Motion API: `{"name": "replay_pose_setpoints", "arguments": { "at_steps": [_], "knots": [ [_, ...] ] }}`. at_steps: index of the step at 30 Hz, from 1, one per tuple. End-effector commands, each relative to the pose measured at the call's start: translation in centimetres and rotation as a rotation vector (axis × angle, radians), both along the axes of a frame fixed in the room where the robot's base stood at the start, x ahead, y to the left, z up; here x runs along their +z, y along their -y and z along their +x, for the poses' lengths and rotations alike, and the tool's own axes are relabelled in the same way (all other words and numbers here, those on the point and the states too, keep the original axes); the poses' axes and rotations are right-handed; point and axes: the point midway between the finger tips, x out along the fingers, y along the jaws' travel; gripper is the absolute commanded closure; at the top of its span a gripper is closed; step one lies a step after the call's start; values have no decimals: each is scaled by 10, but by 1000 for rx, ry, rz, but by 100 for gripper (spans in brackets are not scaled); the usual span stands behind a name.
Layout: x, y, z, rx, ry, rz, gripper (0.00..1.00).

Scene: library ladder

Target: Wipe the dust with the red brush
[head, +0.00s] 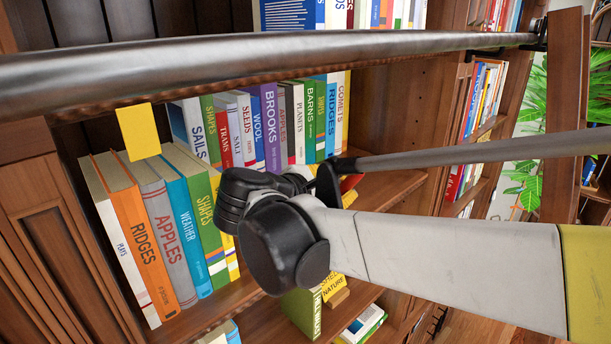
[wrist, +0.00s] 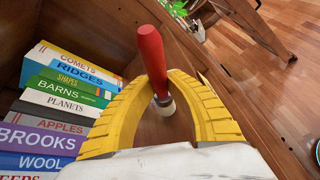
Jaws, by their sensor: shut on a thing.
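The red brush (wrist: 151,58) shows in the wrist view, its red handle leaning and a pale part at its lower end. My gripper (wrist: 162,80) has its two curved yellow fingers closed around the handle from both sides. In the head view a little of the red brush (head: 349,182) and a yellow finger (head: 349,198) show behind my dark wrist joint. The wooden shelf board (wrist: 183,127) lies below the brush. I cannot tell whether the brush touches it. I cannot make out any dust in either view.
A row of books (head: 270,125) stands beside the gripper; in the wrist view the books (wrist: 70,100) are left of the fingers. Nearer books (head: 160,230) fill the left. A metal rail (head: 250,62) crosses above. A wooden ladder side (head: 565,110) stands at right.

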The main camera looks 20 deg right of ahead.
Motion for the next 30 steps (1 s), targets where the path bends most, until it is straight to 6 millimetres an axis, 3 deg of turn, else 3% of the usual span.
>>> {"name": "replay_pose_setpoints", "arguments": {
  "at_steps": [8, 24, 30],
  "knots": [
    [4, -4, 4, 7, 1, 0, 100],
    [62, -2, 5, 4, 1, 0, 100],
    [64, -2, 5, 4, 1, 0, 100]
  ]
}}
